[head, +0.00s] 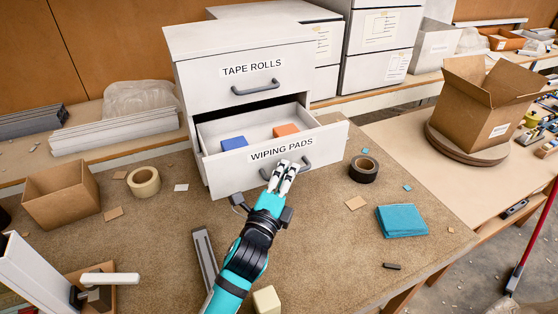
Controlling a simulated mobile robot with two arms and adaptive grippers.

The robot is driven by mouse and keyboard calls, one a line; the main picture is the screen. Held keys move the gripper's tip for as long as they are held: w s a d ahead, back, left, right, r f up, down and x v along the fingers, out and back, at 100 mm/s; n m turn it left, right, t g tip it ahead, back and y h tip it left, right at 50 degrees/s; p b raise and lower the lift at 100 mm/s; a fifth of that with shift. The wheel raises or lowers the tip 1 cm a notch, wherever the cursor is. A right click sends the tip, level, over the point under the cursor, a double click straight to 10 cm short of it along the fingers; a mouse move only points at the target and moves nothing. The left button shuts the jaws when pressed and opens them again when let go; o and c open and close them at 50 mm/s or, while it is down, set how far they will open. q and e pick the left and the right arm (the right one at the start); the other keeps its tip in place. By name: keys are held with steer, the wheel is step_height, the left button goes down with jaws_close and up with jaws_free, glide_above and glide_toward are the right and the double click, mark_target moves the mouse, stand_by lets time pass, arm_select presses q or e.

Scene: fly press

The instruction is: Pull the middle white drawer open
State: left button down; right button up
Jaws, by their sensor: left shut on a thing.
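A white drawer unit (240,40) stands on the brown work surface. Its upper drawer (210,85), labelled TAPE ROLLS, is closed. The drawer below it (328,142), labelled WIPING PADS, is pulled part way out. A blue pad (234,143) and an orange pad (286,129) lie inside it. My left gripper (280,173) is at this drawer's front, shut on its grey handle (306,162). The fingers hide part of the handle. My right gripper is not in view.
A black tape roll (363,169) and a folded teal cloth (402,221) lie right of my left arm. A cream tape roll (144,182) and an open cardboard box (62,196) are on the left. Another carton (485,100) stands at the far right.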

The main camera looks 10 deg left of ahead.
arm_select(q)
steer(key=shift+s+d+f, duration=0.15)
steer(key=shift+s+d, duration=0.15)
steer(key=shift+s, duration=0.2)
steer(key=shift+s+d+f, duration=0.15)
steer(key=shift+s+d, duration=0.1)
steer(key=shift+s, duration=0.2)
steer(key=c, duration=1.4)
jaws_free()
steer(key=v, duration=1.2)
steer(key=shift+r, duration=0.2)
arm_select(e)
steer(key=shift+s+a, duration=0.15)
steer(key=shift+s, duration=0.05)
